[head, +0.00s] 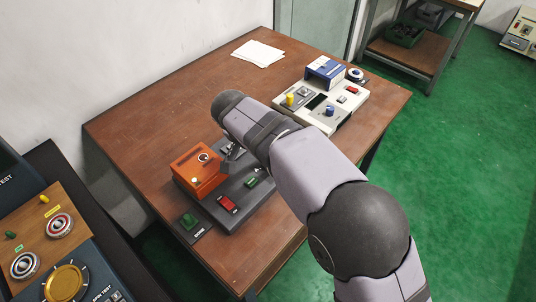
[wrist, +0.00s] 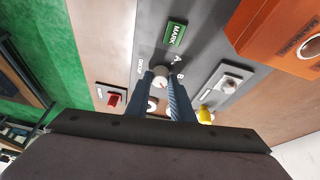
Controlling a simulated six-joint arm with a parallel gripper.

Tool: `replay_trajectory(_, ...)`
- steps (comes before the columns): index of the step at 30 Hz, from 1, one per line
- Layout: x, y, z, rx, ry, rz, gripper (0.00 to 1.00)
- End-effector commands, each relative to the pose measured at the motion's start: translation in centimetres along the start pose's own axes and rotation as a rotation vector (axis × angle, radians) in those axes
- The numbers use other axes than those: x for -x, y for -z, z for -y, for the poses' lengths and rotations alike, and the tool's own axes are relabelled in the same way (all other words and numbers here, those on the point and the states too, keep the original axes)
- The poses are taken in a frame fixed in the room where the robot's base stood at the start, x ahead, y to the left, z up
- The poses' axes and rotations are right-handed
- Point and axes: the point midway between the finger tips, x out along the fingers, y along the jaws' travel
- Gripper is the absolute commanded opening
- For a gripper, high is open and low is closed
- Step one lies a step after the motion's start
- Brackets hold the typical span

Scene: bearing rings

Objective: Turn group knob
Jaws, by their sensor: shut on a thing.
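The group knob (wrist: 160,75) is a small pale round knob on a grey panel (wrist: 200,20), beside the word GROUP and the letters A and B. My gripper (wrist: 163,82) is shut on the knob, with its two dark fingers on either side of it in the wrist view. The fingers hide part of the knob, and I cannot tell which letter it points to. In the head view my gripper (head: 231,157) reaches down to the same grey panel (head: 240,212), just right of the orange box. My arm hides the knob there.
The orange box (head: 197,172) stands close to my gripper. A green button (head: 189,221) sits on the DONE plate. A white device (head: 347,108) and paper (head: 258,53) lie farther back on the table.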

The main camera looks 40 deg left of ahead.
Motion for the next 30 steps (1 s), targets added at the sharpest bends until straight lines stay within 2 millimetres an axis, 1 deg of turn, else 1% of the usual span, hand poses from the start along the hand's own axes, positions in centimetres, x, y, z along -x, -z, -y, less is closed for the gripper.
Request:
replay_trajectory(4,0.15,0.14,0.07,-0.080,-0.035,0.002,0.00)
replay_trajectory(10,0.06,0.09,0.11,-0.146,-0.062,0.005,0.00)
replay_trajectory(26,0.01,0.07,0.11,-0.174,-0.072,0.006,0.00)
replay_trajectory(27,0.01,0.07,0.11,-0.174,-0.072,0.006,0.26)
replay_trajectory(29,0.01,0.07,0.11,-0.173,-0.072,0.006,0.40)
replay_trajectory(30,0.01,0.06,0.12,-0.173,-0.072,0.006,0.40)
